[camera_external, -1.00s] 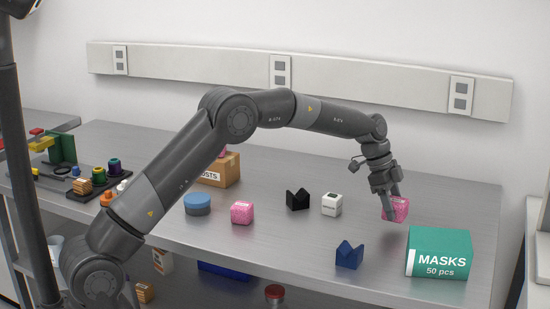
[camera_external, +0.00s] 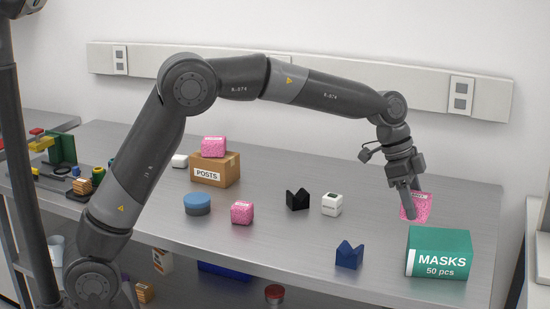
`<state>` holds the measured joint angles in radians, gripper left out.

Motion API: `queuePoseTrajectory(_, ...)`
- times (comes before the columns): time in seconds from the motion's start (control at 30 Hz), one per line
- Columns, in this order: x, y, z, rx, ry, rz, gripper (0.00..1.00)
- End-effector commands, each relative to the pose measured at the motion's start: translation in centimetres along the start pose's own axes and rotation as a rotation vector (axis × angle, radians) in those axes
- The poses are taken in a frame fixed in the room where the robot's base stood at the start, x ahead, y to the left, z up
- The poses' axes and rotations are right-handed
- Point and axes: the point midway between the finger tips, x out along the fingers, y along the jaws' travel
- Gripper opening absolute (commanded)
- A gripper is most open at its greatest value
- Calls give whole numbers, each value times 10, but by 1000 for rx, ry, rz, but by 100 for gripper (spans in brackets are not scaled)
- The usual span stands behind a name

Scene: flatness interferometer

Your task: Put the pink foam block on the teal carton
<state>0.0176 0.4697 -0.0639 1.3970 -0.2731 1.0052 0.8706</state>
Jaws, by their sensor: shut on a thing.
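My gripper (camera_external: 414,212) is shut on a pink foam block (camera_external: 423,207). It holds the block just behind and above the teal carton (camera_external: 438,254), which is labelled MASKS and stands at the front right of the bench. The fingers hide part of the held block. Another pink block (camera_external: 214,147) sits on the brown POSTS box (camera_external: 214,171). A third pink block (camera_external: 242,213) lies on the bench left of the middle.
A blue notched block (camera_external: 349,255) stands left of the teal carton. A black notched block (camera_external: 297,200), a white cube (camera_external: 332,204) and a blue round tub (camera_external: 197,204) stand further left on the metal bench (camera_external: 290,245). The bench's right end is clear.

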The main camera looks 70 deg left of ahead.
Motion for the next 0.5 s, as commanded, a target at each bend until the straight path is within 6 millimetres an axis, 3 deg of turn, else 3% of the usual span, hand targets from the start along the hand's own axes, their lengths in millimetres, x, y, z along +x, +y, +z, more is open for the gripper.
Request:
queuePoseTrajectory(0.03,-6,20,-10,2,1,-3,33)
queuePoseTrajectory(0.1,-12,42,-19,-9,3,-6,33)
queuePoseTrajectory(0.3,-25,82,-33,-32,7,-11,33)
queuePoseTrajectory(0.4,-24,85,-33,-39,7,-12,33)
queuePoseTrajectory(0.5,-17,72,-28,-44,6,-12,33)
